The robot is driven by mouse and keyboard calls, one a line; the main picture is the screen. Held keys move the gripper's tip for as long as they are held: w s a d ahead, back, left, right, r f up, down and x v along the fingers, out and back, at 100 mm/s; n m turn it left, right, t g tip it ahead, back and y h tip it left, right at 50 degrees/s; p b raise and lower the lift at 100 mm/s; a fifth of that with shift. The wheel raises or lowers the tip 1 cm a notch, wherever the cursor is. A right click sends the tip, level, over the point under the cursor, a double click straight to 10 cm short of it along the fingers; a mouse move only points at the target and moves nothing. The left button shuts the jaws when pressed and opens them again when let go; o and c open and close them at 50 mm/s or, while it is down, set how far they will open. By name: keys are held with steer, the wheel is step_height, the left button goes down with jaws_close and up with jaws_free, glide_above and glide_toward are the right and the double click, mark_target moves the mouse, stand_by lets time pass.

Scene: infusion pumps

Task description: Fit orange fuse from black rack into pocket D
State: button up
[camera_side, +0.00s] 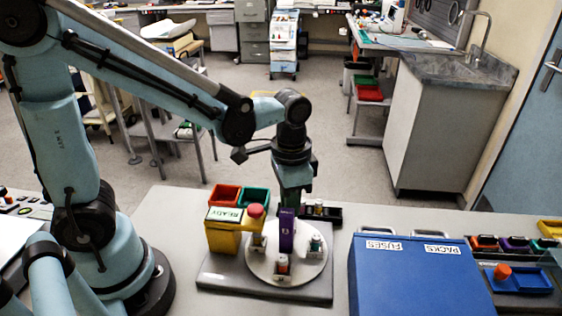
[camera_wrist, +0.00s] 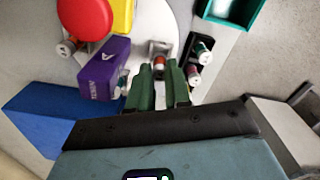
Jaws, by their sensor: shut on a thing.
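My gripper (camera_wrist: 163,72) has its green fingers close together around an orange-banded fuse (camera_wrist: 158,68). The fuse is at a grey pocket (camera_wrist: 160,46) on the rim of the white disc (camera_wrist: 155,18); I cannot tell if it is seated. Pocket letters are not readable. The black rack (camera_wrist: 192,48) stands just right of the fingers and holds fuses with reddish ends. In the side view my gripper (camera_side: 292,200) is behind the purple block (camera_side: 287,230), which hides the fingertips and far pocket. The disc (camera_side: 262,268) carries fuses in its nearer pockets. The rack (camera_side: 333,214) is behind right.
A yellow READY box (camera_side: 222,238) with a red button (camera_side: 256,211) stands left of the disc. Red (camera_side: 224,195) and green (camera_side: 254,196) bins are behind it. A large blue case (camera_side: 415,280) stands right.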

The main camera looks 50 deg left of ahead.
steer(key=shift+f, duration=0.7)
steer(key=o, duration=0.5)
steer(key=shift+c, duration=0.2)
steer(key=shift+r, duration=1.05)
steer(key=o, duration=0.6)
